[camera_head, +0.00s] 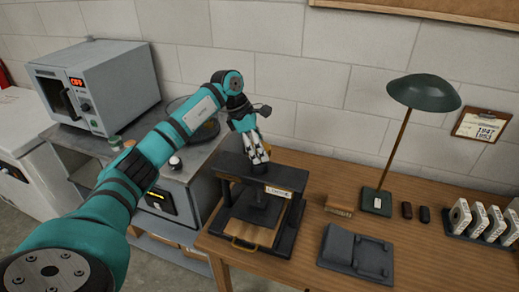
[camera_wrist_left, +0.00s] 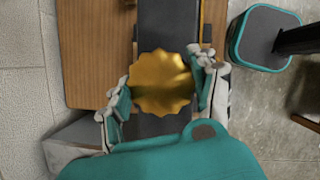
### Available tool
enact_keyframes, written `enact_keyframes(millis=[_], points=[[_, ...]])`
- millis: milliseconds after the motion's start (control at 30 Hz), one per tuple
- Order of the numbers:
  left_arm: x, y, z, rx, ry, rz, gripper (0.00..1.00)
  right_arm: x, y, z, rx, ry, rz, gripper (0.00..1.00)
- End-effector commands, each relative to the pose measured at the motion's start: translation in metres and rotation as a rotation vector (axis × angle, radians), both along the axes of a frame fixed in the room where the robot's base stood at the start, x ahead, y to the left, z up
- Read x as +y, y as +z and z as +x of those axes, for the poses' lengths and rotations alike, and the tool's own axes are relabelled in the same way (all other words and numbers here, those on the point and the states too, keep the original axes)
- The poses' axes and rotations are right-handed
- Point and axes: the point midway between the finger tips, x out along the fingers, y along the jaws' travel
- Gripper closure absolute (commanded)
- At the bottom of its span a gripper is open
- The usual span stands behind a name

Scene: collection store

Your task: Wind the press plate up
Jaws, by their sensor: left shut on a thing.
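The press (camera_head: 232,164) stands on the wooden table, a black frame with a labelled crossbar. The gap under the plate is hard to judge. My left gripper (camera_head: 259,157) reaches down to the top of the press. In the left wrist view its fingers (camera_wrist_left: 163,90) are shut on a gold scalloped knob (camera_wrist_left: 160,82), one finger on each side. The knob is mostly hidden by the fingers in the head view. My right gripper is not in view.
A lamp (camera_head: 424,93), a dark flat device (camera_head: 356,255), a brush-like block (camera_head: 339,206) and a rack of white pieces (camera_head: 476,218) stand right of the press. A grey oven (camera_head: 98,85) and a metal cabinet (camera_head: 187,193) stand left. Bare table lies at the front right.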

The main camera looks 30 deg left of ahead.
Motion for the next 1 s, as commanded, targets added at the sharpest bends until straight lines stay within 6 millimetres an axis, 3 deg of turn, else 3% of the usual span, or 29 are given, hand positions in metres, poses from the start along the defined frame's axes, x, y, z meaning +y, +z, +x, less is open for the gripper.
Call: enact_keyframes(millis=[1000], points=[[0.000,0.000,0.001,-0.008,0.963,0.000,0.72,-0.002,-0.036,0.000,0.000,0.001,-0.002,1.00]])
